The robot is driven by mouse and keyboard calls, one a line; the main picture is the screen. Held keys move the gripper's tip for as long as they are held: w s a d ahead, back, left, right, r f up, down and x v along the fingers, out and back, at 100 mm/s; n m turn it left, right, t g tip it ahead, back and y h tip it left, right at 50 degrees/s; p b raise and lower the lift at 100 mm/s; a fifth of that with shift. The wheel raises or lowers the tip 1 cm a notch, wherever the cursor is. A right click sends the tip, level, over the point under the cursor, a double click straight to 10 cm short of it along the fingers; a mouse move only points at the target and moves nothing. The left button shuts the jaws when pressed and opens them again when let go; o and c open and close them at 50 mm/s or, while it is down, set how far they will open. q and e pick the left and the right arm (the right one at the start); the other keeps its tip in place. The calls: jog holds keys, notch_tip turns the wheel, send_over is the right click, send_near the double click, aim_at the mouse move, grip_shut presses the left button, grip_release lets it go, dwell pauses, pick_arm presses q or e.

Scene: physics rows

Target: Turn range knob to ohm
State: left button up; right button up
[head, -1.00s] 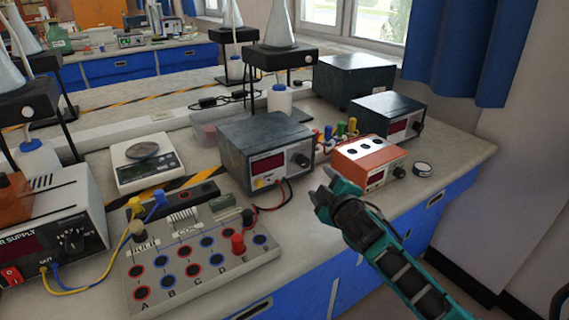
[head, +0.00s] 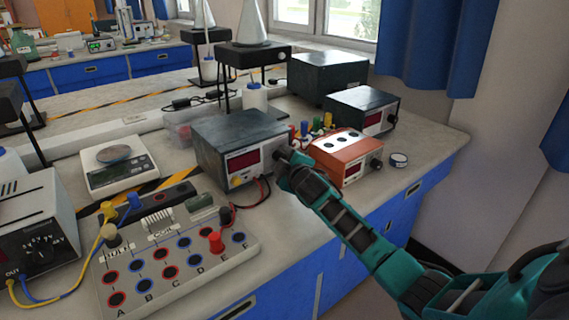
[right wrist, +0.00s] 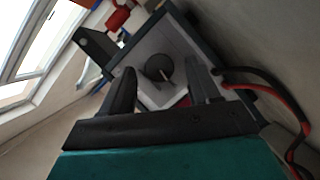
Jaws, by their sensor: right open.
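A dark grey meter box (head: 228,135) with a red display stands mid-bench in the head view. Its range knob is mostly hidden there behind my right gripper (head: 284,164), which is at the right end of the front panel. In the right wrist view the round dark knob (right wrist: 159,67) with a light pointer line shows on the pale panel (right wrist: 178,42). My right gripper (right wrist: 161,80) is open, with one finger on each side of the knob. I cannot tell whether the fingers touch it. Any ohm marking is too small to read. My left gripper is not in view.
An orange meter (head: 345,150) stands just right of my gripper. Red and black leads (head: 262,192) hang from the grey meter's front. A terminal board (head: 180,255), a scale (head: 120,168) and a power supply (head: 38,225) are to the left.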

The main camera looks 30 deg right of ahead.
jog(key=shift+c, duration=0.3)
jog(key=c, duration=1)
